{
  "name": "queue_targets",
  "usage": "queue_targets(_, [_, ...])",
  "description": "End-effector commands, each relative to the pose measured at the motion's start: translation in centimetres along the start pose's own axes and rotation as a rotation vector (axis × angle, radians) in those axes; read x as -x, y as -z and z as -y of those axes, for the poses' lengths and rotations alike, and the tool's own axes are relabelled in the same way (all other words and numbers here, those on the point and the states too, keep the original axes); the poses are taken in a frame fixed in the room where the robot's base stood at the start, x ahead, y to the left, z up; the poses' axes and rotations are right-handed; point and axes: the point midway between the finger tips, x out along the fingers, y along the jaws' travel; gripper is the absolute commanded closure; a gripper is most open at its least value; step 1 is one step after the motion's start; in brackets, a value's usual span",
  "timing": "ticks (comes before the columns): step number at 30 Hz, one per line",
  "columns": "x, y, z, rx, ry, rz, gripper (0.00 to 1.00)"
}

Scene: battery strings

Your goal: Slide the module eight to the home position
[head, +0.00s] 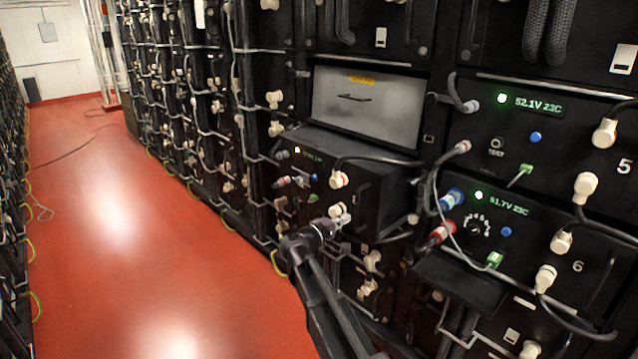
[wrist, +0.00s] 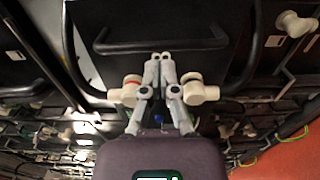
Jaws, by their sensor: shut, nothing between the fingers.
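A black module (head: 375,165), which I take for module eight, juts out of the rack at the centre of the head view. Its front has a small display, a blue button and white plugs, one upper (head: 338,179) and one lower. My gripper (head: 334,222) is at the lower part of this front, its fingers shut and empty. In the wrist view the closed fingers (wrist: 160,62) lie between two white plugs (wrist: 127,92), in line with a black bar handle (wrist: 160,44). I cannot tell whether the fingertips touch the module.
A grey panel (head: 365,104) with a yellow label is above the module. Modules five (head: 545,140) and six (head: 540,235) are at right, with lit displays, cables and red and blue connectors (head: 440,233). Cabled racks run along the left. The red aisle floor (head: 120,230) is open.

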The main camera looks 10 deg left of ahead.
Motion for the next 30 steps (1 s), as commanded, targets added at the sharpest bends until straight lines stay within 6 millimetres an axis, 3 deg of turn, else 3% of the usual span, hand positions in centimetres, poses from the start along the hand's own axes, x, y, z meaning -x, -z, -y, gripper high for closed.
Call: queue_targets(30, [-2.9, 0.0, 0.0, 0.000, 0.000, 0.001, 1.00])
